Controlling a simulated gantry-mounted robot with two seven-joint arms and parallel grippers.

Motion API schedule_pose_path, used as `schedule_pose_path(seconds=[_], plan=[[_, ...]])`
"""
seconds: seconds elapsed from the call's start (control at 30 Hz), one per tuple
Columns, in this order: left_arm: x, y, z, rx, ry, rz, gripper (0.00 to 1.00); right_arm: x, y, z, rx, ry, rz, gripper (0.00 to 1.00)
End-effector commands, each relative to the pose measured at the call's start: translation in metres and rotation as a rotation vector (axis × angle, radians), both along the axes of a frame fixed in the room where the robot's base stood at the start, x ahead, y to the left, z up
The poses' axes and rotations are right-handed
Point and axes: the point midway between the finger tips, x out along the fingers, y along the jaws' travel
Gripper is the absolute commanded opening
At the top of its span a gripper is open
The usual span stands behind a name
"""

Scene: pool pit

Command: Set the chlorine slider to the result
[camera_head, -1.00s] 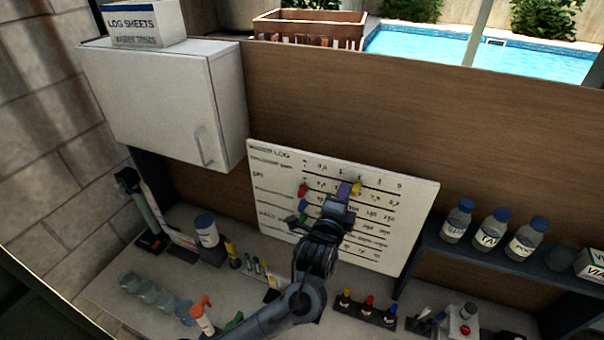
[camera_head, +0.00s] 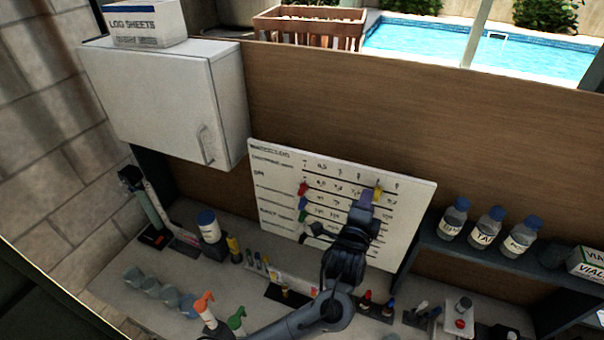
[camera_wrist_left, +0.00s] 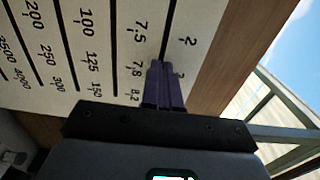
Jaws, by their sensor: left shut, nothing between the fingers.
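The white log board (camera_head: 410,235) leans against the wooden panel, with several printed scale rows. A yellow slider (camera_head: 378,190) sits on the top row, toward its right side. It is probably the chlorine slider, but the row's label is too blurred to read. My left gripper (camera_head: 366,199) is shut and empty, its purple fingertips just left of the yellow slider; I cannot tell whether they touch. In the left wrist view the fingers (camera_wrist_left: 163,84) lie over the board near the 7.8 mark and the top row's numbers. The yellow slider does not show there. My right gripper is out of view.
Red (camera_head: 303,189), blue (camera_head: 303,202) and green (camera_head: 303,215) sliders sit at the left of lower rows. Bottles (camera_head: 489,228) stand on the shelf at right. Cups, spray bottles and small droppers crowd the counter below. A white cabinet (camera_head: 175,105) hangs upper left.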

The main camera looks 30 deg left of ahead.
Motion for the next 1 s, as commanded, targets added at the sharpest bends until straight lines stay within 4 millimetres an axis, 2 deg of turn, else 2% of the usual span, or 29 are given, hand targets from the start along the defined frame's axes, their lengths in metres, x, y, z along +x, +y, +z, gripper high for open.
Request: schedule_pose_path(seconds=[0.57,1.0], plan=[[0.008,-0.035,0.001,0.0,0.001,-0.002,0.0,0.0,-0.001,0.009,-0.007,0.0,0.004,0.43],[0.006,-0.026,0.0,0.0,0.0,0.0,0.0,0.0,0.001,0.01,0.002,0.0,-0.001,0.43]])
